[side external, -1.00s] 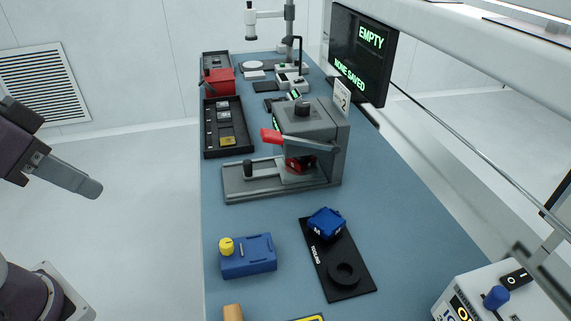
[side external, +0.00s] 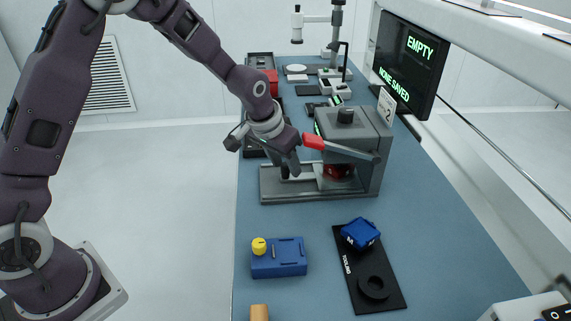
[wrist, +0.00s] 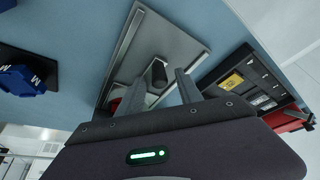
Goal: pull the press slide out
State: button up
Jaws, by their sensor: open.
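The grey press (side external: 357,140) stands on a flat grey base (side external: 320,194), with a black knob on top and a red-handled lever (side external: 313,141) reaching left. A red block (side external: 338,171) sits inside the press opening. The slide's upright dark knob (side external: 285,173) is at the left part of the base, partly hidden by my gripper. My gripper (side external: 290,170) is open, tilted down over the left end of the base, close to the lever handle. In the wrist view the dark knob (wrist: 157,72) shows between my two fingers (wrist: 162,82); contact cannot be told.
A blue fixture with a yellow knob (side external: 278,258) and a black tooling plate (side external: 385,293) with a blue block (side external: 360,234) lie in front. A dark tray (wrist: 252,80) is beside the press base. A screen (side external: 407,62) reads EMPTY and NONE SAVED.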

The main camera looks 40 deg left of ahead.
jog(key=shift+w+f, duration=0.2)
jog(key=shift+f, duration=0.2)
jog(key=shift+c, duration=0.2)
grip_shut()
jog(key=shift+s, duration=0.1)
dwell(0.9)
